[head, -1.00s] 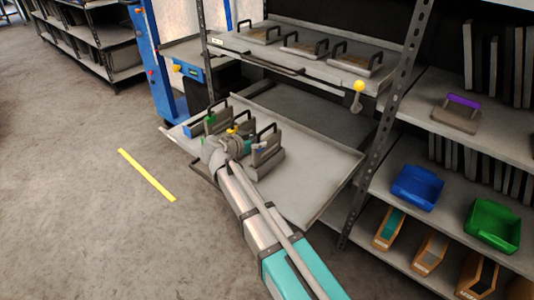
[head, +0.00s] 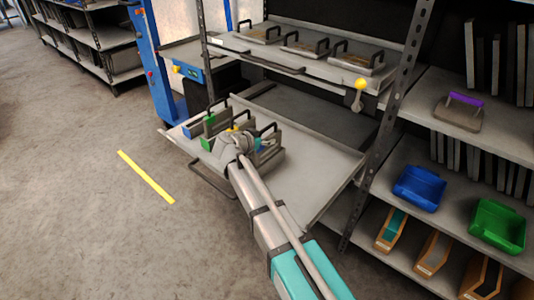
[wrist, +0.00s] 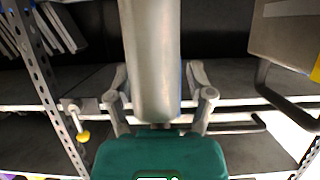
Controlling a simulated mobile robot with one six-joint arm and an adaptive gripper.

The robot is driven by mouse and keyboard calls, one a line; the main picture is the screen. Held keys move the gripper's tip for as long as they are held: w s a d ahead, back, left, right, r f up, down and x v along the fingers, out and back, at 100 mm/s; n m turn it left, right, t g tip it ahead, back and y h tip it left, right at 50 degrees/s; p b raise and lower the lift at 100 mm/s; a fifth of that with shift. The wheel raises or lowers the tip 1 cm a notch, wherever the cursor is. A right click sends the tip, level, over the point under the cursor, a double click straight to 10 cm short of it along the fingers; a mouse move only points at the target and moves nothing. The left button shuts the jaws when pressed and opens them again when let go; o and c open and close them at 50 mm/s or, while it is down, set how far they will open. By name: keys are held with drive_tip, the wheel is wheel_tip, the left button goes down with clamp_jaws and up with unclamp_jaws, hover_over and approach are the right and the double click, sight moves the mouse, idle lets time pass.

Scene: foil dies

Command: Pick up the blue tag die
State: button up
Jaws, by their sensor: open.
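The blue tag die (head: 276,158) is the rightmost of three upright dies on the pulled-out shelf, with a dark loop handle on top. No hold on the handle is visible.
The yellow tag die (head: 233,128) and the green tag die (head: 209,119) stand close on the left. The shelf (head: 320,165) is bare to the right. A rack post (head: 385,125) and a yellow-knobbed lever (head: 360,88) stand to the right. Three dies lie on the upper shelf.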

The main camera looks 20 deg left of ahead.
clamp_jaws()
idle(0.4)
drive_tip(key=shift+r, duration=0.25)
wheel_tip(320, 180, up, 10)
drive_tip(key=p, duration=1)
drive_tip(key=shift+f, duration=0.25)
idle(0.8)
